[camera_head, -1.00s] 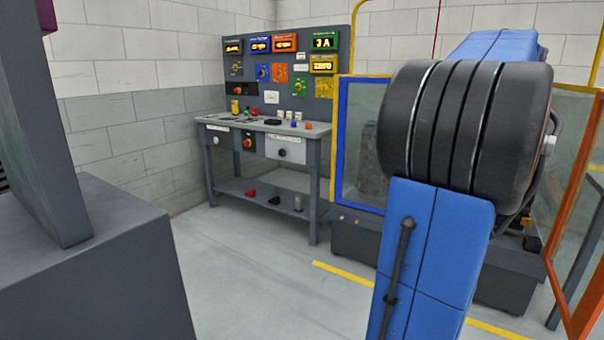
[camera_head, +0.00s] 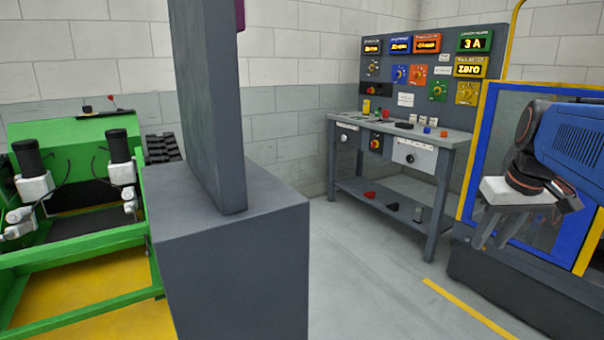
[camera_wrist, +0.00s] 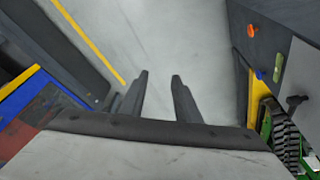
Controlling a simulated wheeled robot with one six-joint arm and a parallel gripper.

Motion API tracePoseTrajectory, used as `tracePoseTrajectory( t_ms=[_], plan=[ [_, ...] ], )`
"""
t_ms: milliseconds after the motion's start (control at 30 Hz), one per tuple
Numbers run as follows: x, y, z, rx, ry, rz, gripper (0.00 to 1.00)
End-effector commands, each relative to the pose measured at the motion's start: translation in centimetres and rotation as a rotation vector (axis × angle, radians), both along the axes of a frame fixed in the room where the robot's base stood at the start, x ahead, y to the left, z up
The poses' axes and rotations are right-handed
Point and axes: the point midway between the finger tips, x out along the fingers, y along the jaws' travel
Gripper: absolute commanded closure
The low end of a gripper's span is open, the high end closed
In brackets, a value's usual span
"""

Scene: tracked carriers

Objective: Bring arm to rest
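My gripper (camera_head: 492,238) is at the right of the head view, on the end of my blue and black arm, with its pale body above and its fingers pointing down. It appears in front of the blue-framed enclosure. In the wrist view my gripper (camera_wrist: 160,76) shows two dark fingers with a clear gap between them. Nothing is held, and only bare grey floor (camera_wrist: 165,40) shows between the tips.
A grey block with an upright panel (camera_head: 235,230) stands in the middle. A green machine (camera_head: 80,245) is at left. A workbench (camera_head: 455,137) with a control board (camera_head: 410,85) stands behind. The blue-framed enclosure (camera_head: 472,150) is at right. Floor (camera_head: 370,275) between is clear.

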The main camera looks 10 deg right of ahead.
Motion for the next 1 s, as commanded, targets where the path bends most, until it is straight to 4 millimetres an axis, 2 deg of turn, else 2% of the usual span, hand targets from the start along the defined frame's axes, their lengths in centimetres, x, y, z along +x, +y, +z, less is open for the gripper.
tracePoseTrajectory(
  t_ms=[33, 200, 500, 733, 1000],
  plan=[
    [-0.2, 1.7, -0.7, -0.002, -0.004, 0.018, 0.70],
    [-1.2, 6.1, -3.3, -0.007, -0.020, 0.049, 0.70],
    [-4.1, 12.7, -8.2, -0.006, -0.056, 0.108, 0.70],
    [-6.8, 16.4, -12.0, 0.002, -0.087, 0.154, 0.70],
    [-8.5, 18.0, -14.3, 0.010, -0.106, 0.179, 0.72]
  ],
)
